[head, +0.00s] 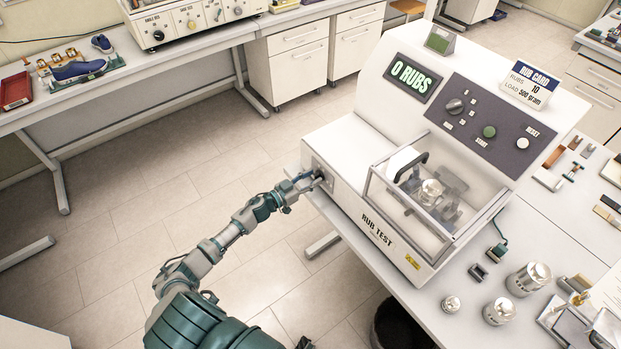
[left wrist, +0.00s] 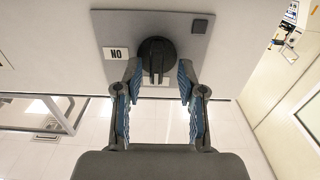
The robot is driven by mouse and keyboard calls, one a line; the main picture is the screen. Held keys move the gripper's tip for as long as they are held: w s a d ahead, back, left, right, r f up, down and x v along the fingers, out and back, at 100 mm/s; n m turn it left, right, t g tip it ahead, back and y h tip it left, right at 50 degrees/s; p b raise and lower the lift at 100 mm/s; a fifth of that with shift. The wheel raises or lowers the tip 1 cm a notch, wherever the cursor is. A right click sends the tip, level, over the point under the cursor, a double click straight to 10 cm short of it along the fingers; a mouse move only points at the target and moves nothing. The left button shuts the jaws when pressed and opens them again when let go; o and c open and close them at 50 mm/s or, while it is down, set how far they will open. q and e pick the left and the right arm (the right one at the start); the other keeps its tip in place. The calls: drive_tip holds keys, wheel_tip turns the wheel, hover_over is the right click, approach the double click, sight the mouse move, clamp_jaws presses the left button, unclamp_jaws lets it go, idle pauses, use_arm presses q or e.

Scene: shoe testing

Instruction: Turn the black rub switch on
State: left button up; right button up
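The black rub switch (left wrist: 156,56) is a round knob with a raised grip on a grey plate (left wrist: 112,28). The plate is on the left side of the white rub test machine (head: 345,190). In the left wrist view the label (left wrist: 116,54), reading ON upside down, is left of the knob. My left gripper (left wrist: 160,88) is open, its fingertips on either side of the knob; I cannot tell whether they touch it. In the head view the left gripper (head: 311,181) is at the machine's side and the switch is mostly hidden. My right gripper is not in view.
The machine's front has a display (head: 411,78) reading 0 RUBS, another black knob (head: 455,105) and a clear cover (head: 430,200). Metal weights (head: 528,279) stand on the bench to the right. A blue shoe (head: 78,70) is on the left bench. The floor between is open.

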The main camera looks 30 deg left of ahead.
use_arm(q)
drive_tip(key=shift+d, duration=0.15)
drive_tip(key=shift+d+r, duration=0.1)
drive_tip(key=shift+c, duration=0.9)
clamp_jaws()
